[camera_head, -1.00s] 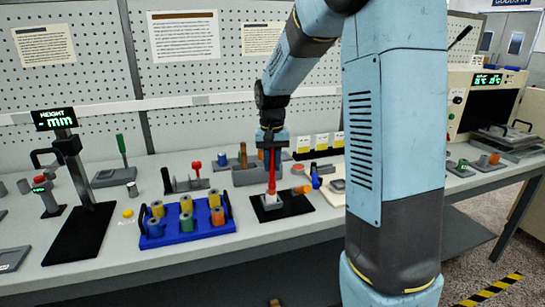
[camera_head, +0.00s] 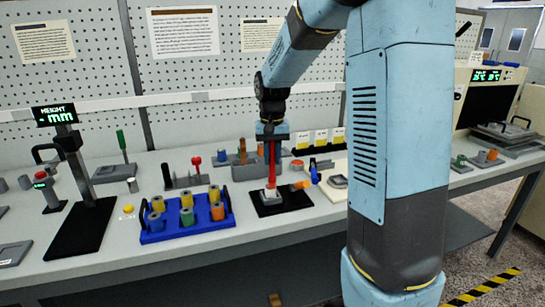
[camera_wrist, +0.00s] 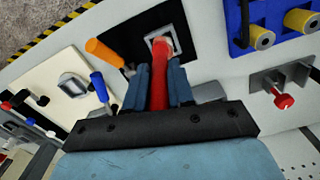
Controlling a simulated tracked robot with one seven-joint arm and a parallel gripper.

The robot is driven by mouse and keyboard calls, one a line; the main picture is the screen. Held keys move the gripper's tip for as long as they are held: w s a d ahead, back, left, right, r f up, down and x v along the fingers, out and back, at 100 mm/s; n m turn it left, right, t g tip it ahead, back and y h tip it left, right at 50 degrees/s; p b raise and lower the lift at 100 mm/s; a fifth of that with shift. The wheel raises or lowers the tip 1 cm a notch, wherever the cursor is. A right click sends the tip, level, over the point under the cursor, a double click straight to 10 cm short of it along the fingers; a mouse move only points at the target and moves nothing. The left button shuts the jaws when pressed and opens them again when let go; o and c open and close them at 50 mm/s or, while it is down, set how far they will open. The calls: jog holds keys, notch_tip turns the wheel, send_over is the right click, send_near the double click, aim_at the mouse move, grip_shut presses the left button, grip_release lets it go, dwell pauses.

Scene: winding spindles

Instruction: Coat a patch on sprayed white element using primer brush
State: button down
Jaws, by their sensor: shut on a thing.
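My gripper (camera_wrist: 160,92) is shut on the red handle of the primer brush (camera_wrist: 157,75). In the head view the brush (camera_head: 271,168) hangs upright below my gripper (camera_head: 271,140). Its lower end is at the small white element (camera_head: 270,196), which rests on a black mat (camera_head: 293,205). The white element also shows in the wrist view (camera_wrist: 151,40), partly covered by the brush end. The brush end appears to meet the element's top, but I cannot tell whether it touches. Any coating on the element is too small to make out.
An orange-handled tool (camera_wrist: 104,53) and a blue-handled tool (camera_wrist: 98,88) lie close beside the mat. A blue tray (camera_head: 160,236) with several colored spools stands to the left. A stand with a red-knobbed part (camera_head: 183,180) is behind it.

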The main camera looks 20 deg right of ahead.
jog(key=shift+w+r, duration=0.2)
jog(key=shift+r, duration=0.25)
jog(key=shift+s+r, duration=0.15)
jog(key=shift+r, duration=2.8)
jog(key=shift+f, duration=0.1)
